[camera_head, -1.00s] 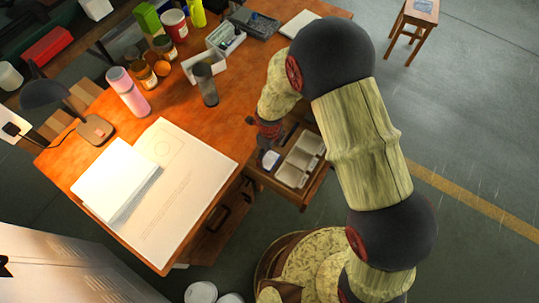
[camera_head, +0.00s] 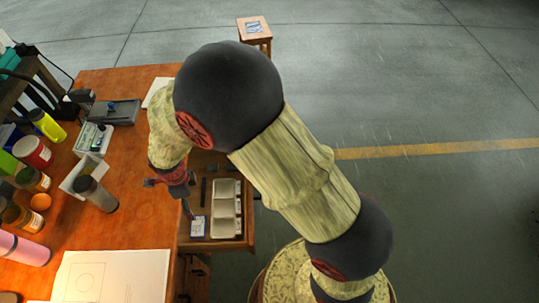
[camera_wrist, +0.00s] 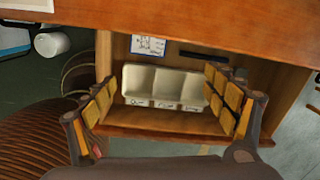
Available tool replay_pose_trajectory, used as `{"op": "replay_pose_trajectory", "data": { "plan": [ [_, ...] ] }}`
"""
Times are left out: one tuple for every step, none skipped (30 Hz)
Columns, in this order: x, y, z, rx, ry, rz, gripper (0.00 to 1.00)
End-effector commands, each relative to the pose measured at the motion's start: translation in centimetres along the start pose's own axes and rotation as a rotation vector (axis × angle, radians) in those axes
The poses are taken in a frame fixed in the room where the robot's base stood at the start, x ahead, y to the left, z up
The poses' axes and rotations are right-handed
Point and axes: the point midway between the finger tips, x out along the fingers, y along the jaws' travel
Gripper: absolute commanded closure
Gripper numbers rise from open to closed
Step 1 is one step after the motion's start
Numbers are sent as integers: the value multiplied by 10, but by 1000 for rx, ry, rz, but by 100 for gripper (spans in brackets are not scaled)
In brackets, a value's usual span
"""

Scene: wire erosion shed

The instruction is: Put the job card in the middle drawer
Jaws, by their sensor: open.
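A small white card with blue print, which looks like the job card (camera_head: 197,227), lies flat inside an open wooden drawer (camera_head: 233,242). It also shows in the wrist view (camera_wrist: 148,45), beside a white tray with three compartments (camera_wrist: 165,84). My gripper (camera_head: 172,196) is above the drawer's left part, near the card. In the wrist view my gripper (camera_wrist: 165,105) has its fingers spread wide, with nothing between the pads. The drawer sits under the tabletop; I cannot tell which drawer of the desk it is.
A stool (camera_head: 254,30) with a blue-and-white item stands at the back. The floor to the right is clear.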

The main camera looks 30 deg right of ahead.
Motion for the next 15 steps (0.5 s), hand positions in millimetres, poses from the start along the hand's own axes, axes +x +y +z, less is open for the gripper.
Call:
{"op": "replay_pose_trajectory", "data": {
  "plan": [
    [-31,-11,-11,-71,-20,-29,14],
    [-48,-15,-18,-126,-26,-43,14],
    [-69,-19,-30,-201,-32,-60,14],
    [-84,-21,-38,-260,-35,-75,14],
    [-99,-22,-47,-316,-37,-89,14],
    [-119,-24,-59,-392,-38,-111,14],
    [-133,-24,-68,-449,-37,-126,14],
    [-147,-24,-77,-506,-35,-143,14],
    [-165,-22,-90,-582,-30,-163,14],
    [-178,-20,-100,-638,-24,-180,14],
    [-190,-18,-109,-696,-18,-196,14],
    [-206,-14,-122,-772,-6,-217,14],
    [-217,-10,-132,-827,4,-233,14],
    [-228,-6,-141,-884,16,-248,14],
    [-242,0,-153,-960,33,-270,14]
  ]
}}
